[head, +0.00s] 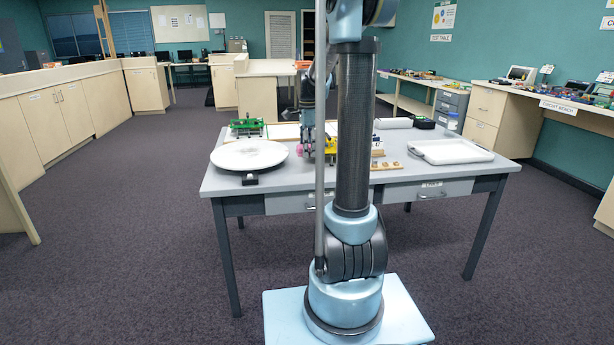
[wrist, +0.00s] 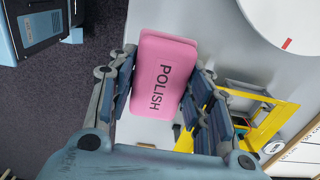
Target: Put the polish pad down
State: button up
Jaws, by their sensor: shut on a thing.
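The polish pad (wrist: 164,75) is a pink block with POLISH written on it. It fills the middle of the wrist view, and a bit of pink shows low by the gripper in the head view (head: 299,149). My gripper (wrist: 158,92) has a finger on each side of the pad and is shut on it. In the head view my gripper (head: 308,146) is over the grey table (head: 300,181), left of its middle and partly behind my arm. I cannot tell whether the pad touches the tabletop.
A white round disc (head: 250,155) stands left of the gripper, with a green device (head: 247,127) behind it. A yellow frame (wrist: 262,125) is close to the right finger. A white tray (head: 450,151) lies at the right; small wooden pieces (head: 386,165) are near the front edge.

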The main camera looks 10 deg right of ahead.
aim_at(308, 176)
notch_tip(308, 176, down, 8)
jog(key=shift+f, duration=0.35)
jog(key=shift+f, duration=0.35)
jog(key=shift+s+f, duration=0.1)
jog(key=shift+s, duration=0.1)
dwell(0.3)
jog(key=o, duration=1)
jog(key=shift+w+f, duration=0.2)
jog(key=shift+f, duration=0.05)
jog(key=shift+r, duration=0.1)
